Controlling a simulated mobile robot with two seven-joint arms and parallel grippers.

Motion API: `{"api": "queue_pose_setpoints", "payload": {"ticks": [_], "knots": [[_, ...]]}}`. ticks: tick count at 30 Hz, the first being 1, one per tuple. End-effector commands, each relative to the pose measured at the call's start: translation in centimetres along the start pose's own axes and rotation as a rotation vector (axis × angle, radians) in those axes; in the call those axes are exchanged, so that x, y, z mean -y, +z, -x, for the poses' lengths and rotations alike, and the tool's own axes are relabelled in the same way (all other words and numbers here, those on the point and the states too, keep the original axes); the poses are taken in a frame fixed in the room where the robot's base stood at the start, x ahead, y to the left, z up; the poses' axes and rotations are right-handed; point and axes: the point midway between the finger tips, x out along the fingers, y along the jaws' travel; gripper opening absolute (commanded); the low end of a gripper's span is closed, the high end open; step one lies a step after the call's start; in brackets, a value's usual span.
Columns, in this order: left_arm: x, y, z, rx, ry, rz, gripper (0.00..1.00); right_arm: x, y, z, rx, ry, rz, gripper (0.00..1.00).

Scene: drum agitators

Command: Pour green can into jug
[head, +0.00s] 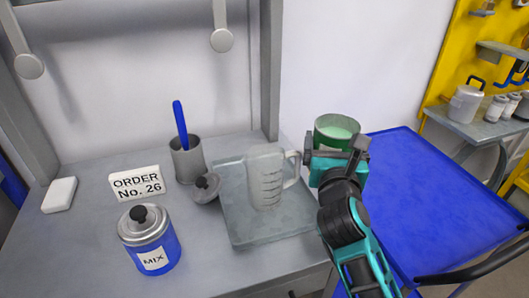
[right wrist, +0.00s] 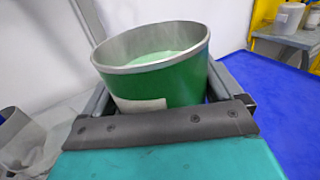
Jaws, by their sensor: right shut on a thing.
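The green can (head: 336,129) is open-topped and holds pale green contents. My right gripper (head: 334,150) is shut on it and holds it right of the jug, near the edge between the grey table and the blue cart top. In the right wrist view the green can (right wrist: 160,75) sits between the fingers of my right gripper (right wrist: 165,95), with its rim slightly tilted. The measuring jug (head: 266,178) is translucent grey, upright on a grey tray (head: 245,236), its handle toward the can. My left gripper is not in view.
A blue MIX can (head: 150,245) with a knobbed lid, an order sign (head: 136,184), a white block (head: 59,195) and a grey cup (head: 187,160) with a blue-handled tool stand left of the tray. The blue cart top (head: 430,200) is clear.

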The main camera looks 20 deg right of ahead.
Motion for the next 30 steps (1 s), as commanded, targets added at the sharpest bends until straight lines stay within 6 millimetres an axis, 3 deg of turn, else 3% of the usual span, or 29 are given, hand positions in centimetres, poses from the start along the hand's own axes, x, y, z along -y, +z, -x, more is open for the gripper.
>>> {"api": "queue_pose_setpoints", "payload": {"ticks": [11,17,30], "knots": [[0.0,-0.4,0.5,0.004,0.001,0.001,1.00,-0.4,1.5,0.1,0.022,0.001,0.076,0.44],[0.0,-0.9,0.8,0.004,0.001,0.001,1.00,-1.0,2.8,0.2,0.043,0.001,0.173,0.44],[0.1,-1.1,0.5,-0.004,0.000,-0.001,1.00,-2.4,3.8,0.5,0.087,0.001,0.386,0.44]]}}
